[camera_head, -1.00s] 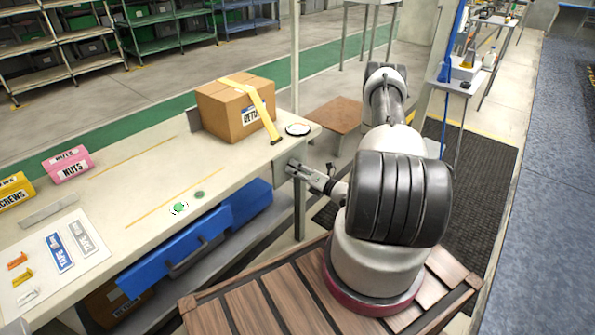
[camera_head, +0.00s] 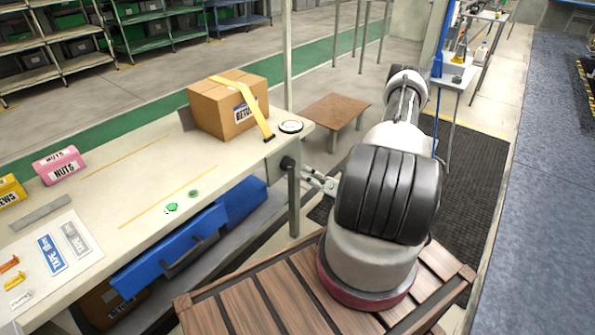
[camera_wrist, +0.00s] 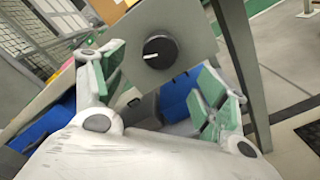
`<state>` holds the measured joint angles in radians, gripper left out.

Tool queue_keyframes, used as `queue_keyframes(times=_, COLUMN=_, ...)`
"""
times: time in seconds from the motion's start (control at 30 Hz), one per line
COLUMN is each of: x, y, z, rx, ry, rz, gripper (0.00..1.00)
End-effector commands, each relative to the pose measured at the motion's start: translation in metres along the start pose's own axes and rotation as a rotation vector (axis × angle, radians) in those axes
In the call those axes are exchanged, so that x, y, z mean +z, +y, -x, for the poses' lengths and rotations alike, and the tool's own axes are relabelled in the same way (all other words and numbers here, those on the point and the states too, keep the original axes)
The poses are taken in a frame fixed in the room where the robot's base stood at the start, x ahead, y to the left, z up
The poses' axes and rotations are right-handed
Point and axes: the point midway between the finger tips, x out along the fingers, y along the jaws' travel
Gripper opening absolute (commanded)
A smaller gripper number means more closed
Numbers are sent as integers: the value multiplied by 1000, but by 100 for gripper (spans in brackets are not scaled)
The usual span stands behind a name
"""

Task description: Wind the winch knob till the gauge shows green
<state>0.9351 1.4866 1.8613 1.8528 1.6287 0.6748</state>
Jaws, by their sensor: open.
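The black round winch knob (camera_wrist: 160,52) sits on a grey plate in the wrist view, its white mark pointing left. It also shows on the bench's end (camera_head: 287,163) in the head view. My gripper (camera_wrist: 168,88) is open, its green-padded fingers spread, with the knob beyond them and apart from them. In the head view my gripper (camera_head: 322,182) is just right of the knob. The gauge (camera_head: 291,127) is a small round dial with a dark rim on the bench corner. Its face has a little colour, but its needle is too small to read.
A cardboard box (camera_head: 228,106) with a yellow strap (camera_head: 248,103) stands on the bench (camera_head: 130,190) beside the gauge. A blue drawer (camera_head: 175,250) hangs beneath the bench. A bench leg (camera_head: 294,205) stands below the knob. A low brown table (camera_head: 337,112) is behind.

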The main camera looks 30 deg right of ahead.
Motion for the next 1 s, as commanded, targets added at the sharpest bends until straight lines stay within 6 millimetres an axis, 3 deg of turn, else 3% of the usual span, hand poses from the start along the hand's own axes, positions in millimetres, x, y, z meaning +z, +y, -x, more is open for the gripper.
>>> queue_keyframes(times=0.1, x=1, y=0, z=21, rx=-3, ry=-3, rz=-2, gripper=73)
queue_keyframes(times=0.3, x=0, y=0, z=36, rx=1, ry=0, rz=-1, gripper=73)
queue_keyframes(times=0.83, x=-1, y=1, z=36, rx=2, ry=2, rz=-1, gripper=73)
queue_keyframes(times=1.0, x=-14, y=12, z=20, rx=36, ry=43, rz=0, gripper=73)
